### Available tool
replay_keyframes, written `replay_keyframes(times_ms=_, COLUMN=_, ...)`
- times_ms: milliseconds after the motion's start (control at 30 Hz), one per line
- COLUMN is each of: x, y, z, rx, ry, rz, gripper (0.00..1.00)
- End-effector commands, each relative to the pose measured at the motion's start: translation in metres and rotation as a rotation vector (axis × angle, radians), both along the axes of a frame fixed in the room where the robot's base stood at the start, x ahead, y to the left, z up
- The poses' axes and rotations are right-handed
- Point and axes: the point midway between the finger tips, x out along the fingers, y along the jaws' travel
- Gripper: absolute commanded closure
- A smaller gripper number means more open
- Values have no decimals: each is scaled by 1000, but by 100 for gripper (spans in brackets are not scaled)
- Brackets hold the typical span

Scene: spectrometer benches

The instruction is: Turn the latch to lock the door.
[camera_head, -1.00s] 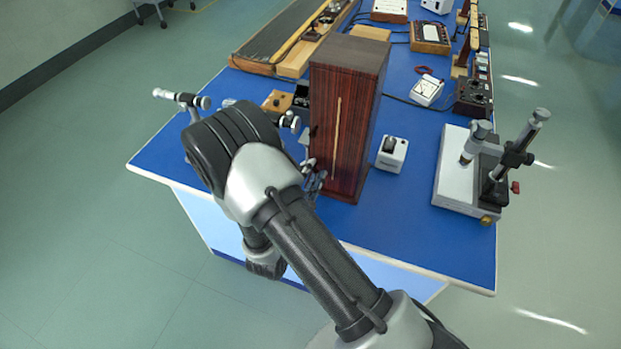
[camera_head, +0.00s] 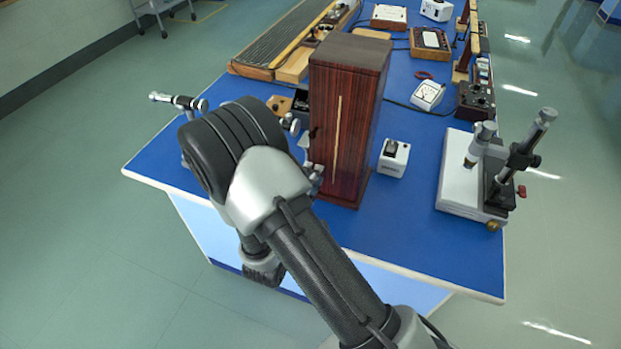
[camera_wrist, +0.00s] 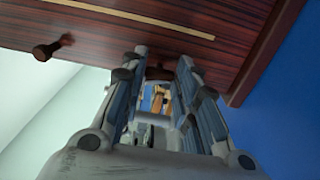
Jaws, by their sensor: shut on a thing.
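A tall dark-red wooden cabinet (camera_head: 357,130) stands upright on the blue bench, with a thin pale strip down its front. In the wrist view the striped wooden front (camera_wrist: 225,22) fills the top and a round dark knob (camera_wrist: 45,51) sticks out at the left. My gripper (camera_wrist: 158,70) is at the cabinet's lower edge in that view, its fingers on either side of a small dark brown piece, apparently the latch (camera_wrist: 159,73). The fingertips hide most of it, so its angle cannot be told. In the head view my arm hides most of the gripper.
A small white switch box (camera_head: 394,158) stands just right of the cabinet. A microscope-like instrument (camera_head: 490,170) is at the bench's right edge. A metal tube instrument (camera_head: 178,101) is at the left. The bench's front strip (camera_head: 400,240) is clear.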

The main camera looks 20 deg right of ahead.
Motion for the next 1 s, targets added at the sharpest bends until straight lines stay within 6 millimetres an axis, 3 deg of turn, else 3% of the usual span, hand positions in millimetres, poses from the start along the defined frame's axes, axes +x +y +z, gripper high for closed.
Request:
replay_keyframes(times_ms=533, x=0, y=0, z=0, rx=20, ry=-15, rz=0, gripper=96)
replay_keyframes(times_ms=567, x=0, y=0, z=0, rx=20, ry=-15, rz=0, gripper=71)
replay_keyframes(times_ms=833, x=0, y=0, z=0, rx=19, ry=-14, rz=0, gripper=53)
replay_keyframes(times_ms=1000, x=0, y=0, z=0, rx=19, ry=-14, rz=0, gripper=52)
